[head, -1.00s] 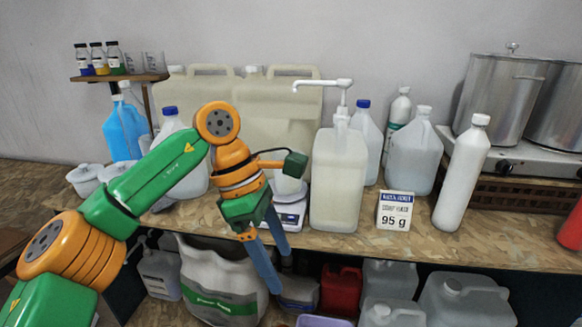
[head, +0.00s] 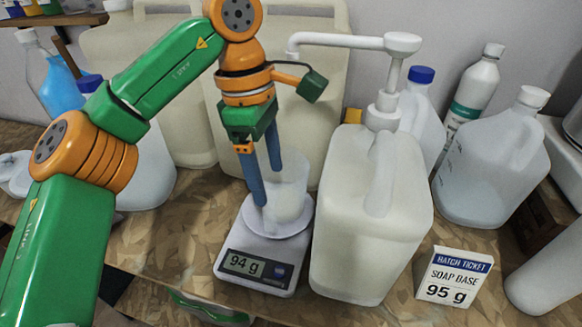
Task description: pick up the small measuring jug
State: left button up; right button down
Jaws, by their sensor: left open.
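The small measuring jug (head: 290,199) is translucent and stands upright on the round pan of the digital scale (head: 258,280), whose display reads 94 g. My left gripper (head: 267,188) points down at the jug with its two blue fingers open. The fingers overlap the jug's left side in the head view and hide part of it. I cannot tell whether they touch it. My right gripper is not in view.
A large pump-top canister (head: 345,252) stands close to the right of the scale. The batch ticket (head: 452,277) reads soap base 95 g. Tall jerrycans stand behind the scale; a clear jug (head: 487,178) stands at right.

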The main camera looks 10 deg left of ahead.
aim_at(270, 196)
pick_arm(q)
jog(key=shift+w, duration=0.25)
jog(key=f, duration=0.4)
jog(key=s+f, duration=0.1)
jog(key=f, duration=0.1)
jog(key=shift+d+f, duration=0.1)
jog(key=shift+d, duration=0.05)
jog(key=shift+w+f, duration=0.15)
jog(key=shift+f, duration=0.15)
jog(key=shift+d, duration=0.1)
grip_shut()
